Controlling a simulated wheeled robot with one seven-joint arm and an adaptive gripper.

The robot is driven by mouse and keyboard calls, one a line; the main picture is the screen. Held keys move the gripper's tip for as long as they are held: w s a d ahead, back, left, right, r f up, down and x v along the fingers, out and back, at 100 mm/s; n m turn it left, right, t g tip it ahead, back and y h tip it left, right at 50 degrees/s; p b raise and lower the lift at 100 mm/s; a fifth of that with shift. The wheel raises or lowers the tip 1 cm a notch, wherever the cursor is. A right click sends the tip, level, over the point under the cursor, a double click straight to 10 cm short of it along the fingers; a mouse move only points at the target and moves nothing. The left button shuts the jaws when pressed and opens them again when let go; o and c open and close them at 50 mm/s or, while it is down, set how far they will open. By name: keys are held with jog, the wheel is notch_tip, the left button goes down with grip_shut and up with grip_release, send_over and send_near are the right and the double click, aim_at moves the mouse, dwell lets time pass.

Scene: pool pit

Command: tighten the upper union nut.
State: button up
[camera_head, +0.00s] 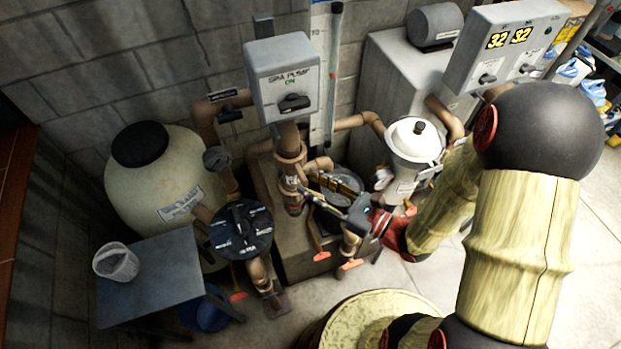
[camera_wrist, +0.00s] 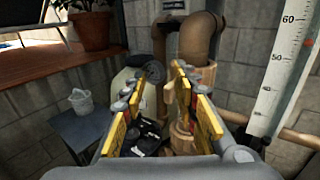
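A vertical tan pipe hangs below the grey spa pump switch box (camera_head: 283,80). A wider collar on it, which looks like the upper union nut (camera_head: 290,151), sits just under the box. My gripper (camera_head: 312,187) is right of this pipe, lower than the collar, with yellow-padded fingers pointing left. In the wrist view the fingers of my gripper (camera_wrist: 158,100) are spread apart with nothing gripped. Tan pipework (camera_wrist: 183,130) shows between and behind them, nearer the right finger. The right finger hides part of it, and I cannot tell which nut it belongs to.
A black valve (camera_head: 241,229) and a cream filter tank (camera_head: 150,180) stand to the left. A grey side table (camera_head: 155,278) carries a clear cup (camera_head: 116,262). A white-lidded strainer (camera_head: 414,140) is to the right. A gauge tube (camera_head: 333,70) hangs on the wall.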

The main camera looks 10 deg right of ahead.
jog(key=shift+s+d+r, duration=0.1)
jog(key=shift+s+d, duration=0.1)
jog(key=shift+s, duration=0.5)
jog(key=shift+s+d+f, duration=0.1)
jog(key=shift+s+d, duration=0.15)
jog(key=shift+s, duration=0.45)
jog(key=shift+s+d+r, duration=0.1)
jog(key=shift+s+d, duration=0.1)
jog(key=shift+s, duration=0.5)
jog(key=shift+d, duration=0.1)
jog(key=v, duration=1.1)
jog(key=shift+s+d, duration=0.25)
jog(key=shift+d, duration=0.05)
jog(key=shift+c, duration=0.3)
